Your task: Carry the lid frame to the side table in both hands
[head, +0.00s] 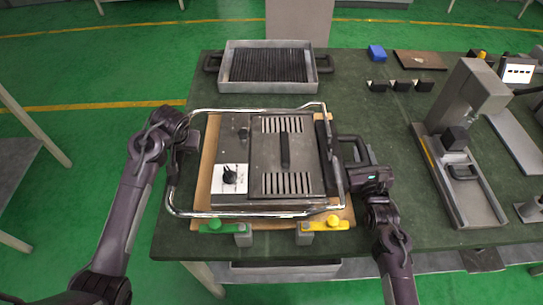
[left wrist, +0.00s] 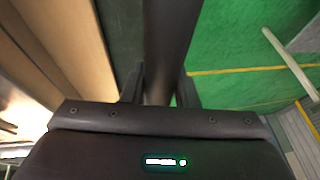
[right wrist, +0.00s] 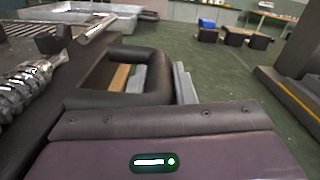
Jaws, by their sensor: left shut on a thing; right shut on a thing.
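The lid frame (head: 258,214) is a bent silver tube that runs around the grey heating unit (head: 285,150) on the green-topped bench. Whether it is raised off the unit is hard to tell. My left gripper (head: 180,147) is shut on the frame's left side tube; the left wrist view shows the dark tube (left wrist: 168,50) between its fingers. My right gripper (head: 352,176) is at the frame's right side, shut by a black loop handle (right wrist: 120,97). Its exact grip is partly hidden. A grey table (head: 25,165) stands at the left edge, apart from the bench.
A tray with a ribbed black grate (head: 268,85) stands behind the unit. A grey press-like stand (head: 462,170) is at right. Green floor lies open at left.

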